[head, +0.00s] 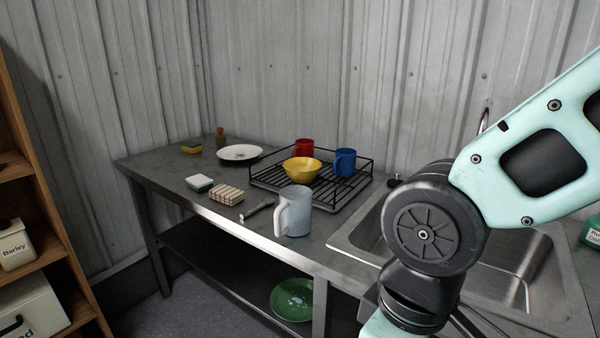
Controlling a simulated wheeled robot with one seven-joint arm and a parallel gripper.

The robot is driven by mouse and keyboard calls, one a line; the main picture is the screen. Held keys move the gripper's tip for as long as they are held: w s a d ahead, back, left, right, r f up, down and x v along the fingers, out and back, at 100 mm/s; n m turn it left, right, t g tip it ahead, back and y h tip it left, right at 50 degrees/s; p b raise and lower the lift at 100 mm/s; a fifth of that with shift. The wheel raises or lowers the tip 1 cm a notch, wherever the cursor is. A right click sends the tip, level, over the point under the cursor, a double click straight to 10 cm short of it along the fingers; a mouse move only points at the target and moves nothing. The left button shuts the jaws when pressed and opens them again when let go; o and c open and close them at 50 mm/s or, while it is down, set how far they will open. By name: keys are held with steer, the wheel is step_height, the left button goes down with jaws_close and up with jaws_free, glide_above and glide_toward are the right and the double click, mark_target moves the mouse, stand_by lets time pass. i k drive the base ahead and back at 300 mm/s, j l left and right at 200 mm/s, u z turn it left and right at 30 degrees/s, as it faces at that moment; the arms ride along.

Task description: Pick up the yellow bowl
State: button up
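The yellow bowl (302,171) sits upright in the black wire dish rack (262,187) on the metal counter in the head view. A red mug (304,147) is behind it and a blue mug (345,161) is to its right, both in the rack. The bowl shows almost whole, with nothing large in front of it. My arm fills the right side of the view, over the sink. My gripper is not in this view, so whether it is open or shut does not show.
A pale mug (297,214) stands in front of the rack. A white plate (240,153), a striped cloth (226,194), a white block (199,183) and a sponge (191,147) lie left. The sink (352,240) is right. A green plate (293,300) is below. Wooden shelves stand far left.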

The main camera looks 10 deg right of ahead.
mark_target(302, 172)
steer(key=i+j+u, duration=0.1)
steer(key=i+j, duration=0.3)
steer(key=i, duration=0.15)
steer(key=i+j+u, duration=0.15)
steer(key=i+j, duration=0.25)
steer(key=i, duration=0.15)
